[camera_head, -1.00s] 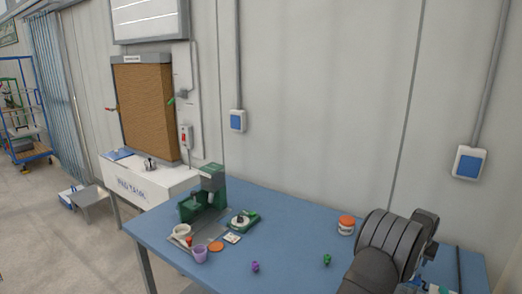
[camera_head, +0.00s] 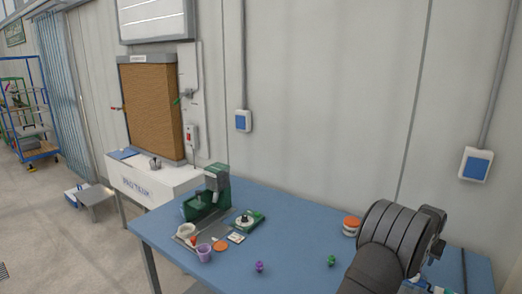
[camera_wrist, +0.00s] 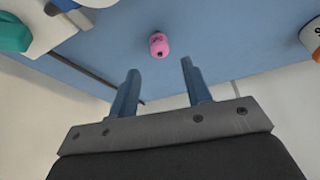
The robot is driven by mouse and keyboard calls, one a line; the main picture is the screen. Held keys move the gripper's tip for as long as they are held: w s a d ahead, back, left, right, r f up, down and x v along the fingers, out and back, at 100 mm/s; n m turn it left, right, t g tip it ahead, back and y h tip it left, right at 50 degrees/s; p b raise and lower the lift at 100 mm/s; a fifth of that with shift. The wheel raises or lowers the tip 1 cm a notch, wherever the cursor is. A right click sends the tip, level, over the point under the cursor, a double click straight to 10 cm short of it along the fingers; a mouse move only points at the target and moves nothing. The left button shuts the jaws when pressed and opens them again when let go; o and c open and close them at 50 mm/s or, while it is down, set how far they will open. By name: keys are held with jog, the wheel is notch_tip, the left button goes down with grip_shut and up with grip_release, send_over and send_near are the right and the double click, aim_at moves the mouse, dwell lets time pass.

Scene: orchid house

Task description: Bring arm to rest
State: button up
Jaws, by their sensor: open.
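My gripper (camera_wrist: 159,66) is open and empty in the wrist view, its two blue-grey fingers apart. A small pink object (camera_wrist: 159,45) lies on the blue table (camera_wrist: 215,45) beyond the fingertips, apart from them. In the head view my arm fills the lower right above the blue table (camera_head: 300,240); the gripper itself does not show clearly there.
A green-and-grey device (camera_head: 217,178), a purple cup (camera_head: 204,253), a white cup (camera_head: 185,231) and an orange disc (camera_head: 219,246) stand on the table's left. Small purple (camera_head: 259,266) and green (camera_head: 332,260) items lie in front. An orange-lidded jar (camera_head: 351,226) stands near my arm.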

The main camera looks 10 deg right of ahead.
jog(key=v, duration=0.7)
jog(key=x, duration=1.3)
jog(key=shift+f, duration=0.25)
jog(key=r, duration=0.2)
jog(key=s+r, duration=0.1)
jog(key=r, duration=0.2)
jog(key=shift+r, duration=0.25)
jog(key=s+r, duration=0.7)
jog(key=s, duration=0.4)
jog(key=s+a+r, duration=0.3)
jog(key=a+r, duration=0.5)
jog(key=a, duration=0.4)
jog(key=w+a+f, duration=0.2)
jog(key=w+f, duration=0.3)
jog(key=w, duration=0.4)
jog(key=shift+w+a+f, duration=0.1)
jog(key=shift+w, duration=0.05)
